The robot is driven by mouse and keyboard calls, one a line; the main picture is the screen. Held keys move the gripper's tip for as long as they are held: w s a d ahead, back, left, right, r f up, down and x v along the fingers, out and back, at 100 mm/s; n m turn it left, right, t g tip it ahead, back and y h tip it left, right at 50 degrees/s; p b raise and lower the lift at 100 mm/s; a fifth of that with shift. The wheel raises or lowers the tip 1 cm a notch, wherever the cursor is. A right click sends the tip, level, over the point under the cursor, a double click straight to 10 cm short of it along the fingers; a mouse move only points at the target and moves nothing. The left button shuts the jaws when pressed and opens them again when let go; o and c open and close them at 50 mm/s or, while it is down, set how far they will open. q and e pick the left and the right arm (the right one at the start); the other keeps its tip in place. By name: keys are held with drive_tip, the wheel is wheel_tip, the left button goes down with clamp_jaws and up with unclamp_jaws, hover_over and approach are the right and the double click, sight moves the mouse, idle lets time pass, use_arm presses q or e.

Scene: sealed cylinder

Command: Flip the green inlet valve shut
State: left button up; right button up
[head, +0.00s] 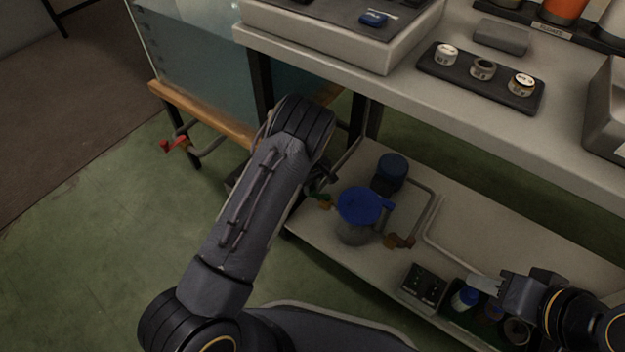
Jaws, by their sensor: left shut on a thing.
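The green inlet valve (325,202) is small, with a green handle and an orange-brown body. It sits on the pipe at the left of the blue-topped cylinder (357,228) on the low shelf. My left arm folds over in front of it, and my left gripper (320,181) is mostly hidden behind the forearm, right at the valve. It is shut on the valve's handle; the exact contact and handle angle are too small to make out. My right gripper (485,285) is over the front right of the shelf, away from the valve; its jaw opening is unclear.
A brown valve (400,241) is at the cylinder's right, with a dark blue container (391,171) behind. A black control box (423,287) and a bottle tray (470,315) lie near the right gripper. The upper bench (400,90) overhangs the shelf. A red valve (175,145) is at far left.

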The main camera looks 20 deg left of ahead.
use_arm(q)
drive_tip(key=shift+s+d+n+p, duration=0.6)
drive_tip(key=shift+s+n, duration=0.1)
drive_tip(key=shift+n, duration=1.45)
drive_tip(key=shift+s+d+n+p, duration=0.5)
drive_tip(key=shift+s+n+p, duration=0.15)
drive_tip(key=shift+n, duration=1.45)
drive_tip(key=shift+s+d+n+p, duration=0.6)
drive_tip(key=shift+s+n, duration=0.1)
drive_tip(key=shift+n, duration=1.45)
drive_tip(key=o, duration=1)
